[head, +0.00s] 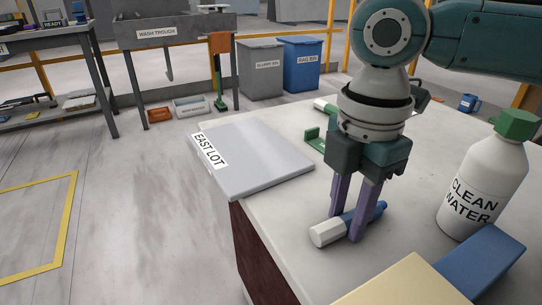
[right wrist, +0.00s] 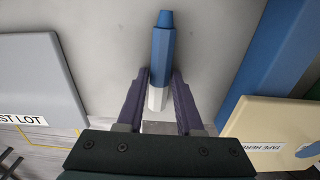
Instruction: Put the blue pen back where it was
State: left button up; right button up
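The blue pen (head: 378,210) is a thick marker with a blue body and a white end, low over or on the pale stone slab (head: 285,205); I cannot tell if it touches the slab. My right gripper (head: 350,225) points down with one purple finger on each side of the pen. In the right wrist view the pen (right wrist: 162,55) runs between the fingertips (right wrist: 160,80), which appear to close on its sides. Its white end points back toward the palm. My left gripper is not in view.
A grey "EAST LOT" board (head: 255,160) lies at the slab's left edge. A green holder (head: 314,140) and a pale, green-tipped pen (head: 324,105) lie behind the gripper. A "CLEAN WATER" bottle (head: 485,185), a blue block (head: 480,262) and a tan box (head: 410,285) stand right and in front.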

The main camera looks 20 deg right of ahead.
aim_at(347, 217)
jog(key=o, duration=0.3)
notch_tip(347, 217, up, 12)
jog(key=p, duration=0.4)
jog(key=shift+r, duration=0.15)
